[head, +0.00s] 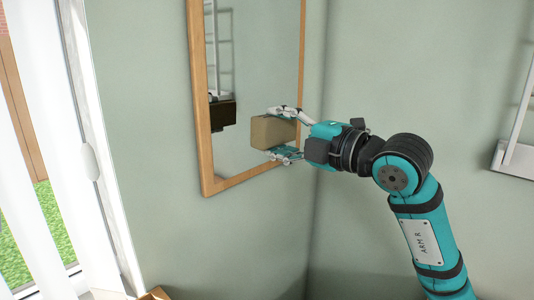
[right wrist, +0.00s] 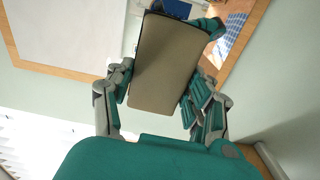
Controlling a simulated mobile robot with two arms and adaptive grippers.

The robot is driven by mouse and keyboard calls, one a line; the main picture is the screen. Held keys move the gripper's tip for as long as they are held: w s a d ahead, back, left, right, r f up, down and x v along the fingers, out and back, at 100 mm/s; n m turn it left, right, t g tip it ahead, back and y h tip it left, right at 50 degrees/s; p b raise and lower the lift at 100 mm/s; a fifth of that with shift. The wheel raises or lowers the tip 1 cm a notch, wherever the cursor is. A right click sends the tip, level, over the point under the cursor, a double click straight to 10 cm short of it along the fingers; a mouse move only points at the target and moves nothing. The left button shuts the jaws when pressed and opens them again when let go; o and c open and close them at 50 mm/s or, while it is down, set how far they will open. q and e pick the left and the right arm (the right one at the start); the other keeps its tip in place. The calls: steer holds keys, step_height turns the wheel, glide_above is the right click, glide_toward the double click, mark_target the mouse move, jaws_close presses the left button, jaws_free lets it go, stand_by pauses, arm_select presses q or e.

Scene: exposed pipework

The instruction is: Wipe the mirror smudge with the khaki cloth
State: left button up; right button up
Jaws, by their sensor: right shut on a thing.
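A khaki cloth (head: 272,132), folded into a thick block, is in my right gripper (head: 284,134). The gripper is shut on it, one finger above and one below. In the right wrist view the cloth (right wrist: 165,62) sits between both fingers of the gripper (right wrist: 160,92). The wood-framed mirror (head: 256,60) hangs on the left wall. The cloth is in front of the lower right part of the glass; I cannot tell whether it touches. The mirror glass also shows in the right wrist view (right wrist: 75,30). No smudge can be made out. My left gripper is not in view.
A window (head: 45,190) with white slats is at the left. A white wall-mounted piece (head: 515,158) is at the right edge. A wooden box corner (head: 154,294) shows at the bottom. The wall below the mirror is clear.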

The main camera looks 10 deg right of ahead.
mark_target(239, 120)
steer(key=shift+w+a+r, duration=0.2)
steer(key=shift+w+r, duration=0.05)
steer(key=p+x, duration=0.1)
steer(key=x, duration=0.2)
steer(key=shift+w+a, duration=0.15)
steer(key=shift+w, duration=0.1)
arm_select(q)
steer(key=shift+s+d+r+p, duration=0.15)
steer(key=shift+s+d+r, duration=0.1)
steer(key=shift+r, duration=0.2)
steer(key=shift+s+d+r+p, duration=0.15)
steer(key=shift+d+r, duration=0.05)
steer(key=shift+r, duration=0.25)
arm_select(e)
steer(key=shift+w+a+f, duration=0.15)
steer(key=shift+w+a, duration=0.15)
steer(key=shift+w, duration=0.15)
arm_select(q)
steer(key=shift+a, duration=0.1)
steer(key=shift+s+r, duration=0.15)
arm_select(e)
steer(key=shift+x, duration=1)
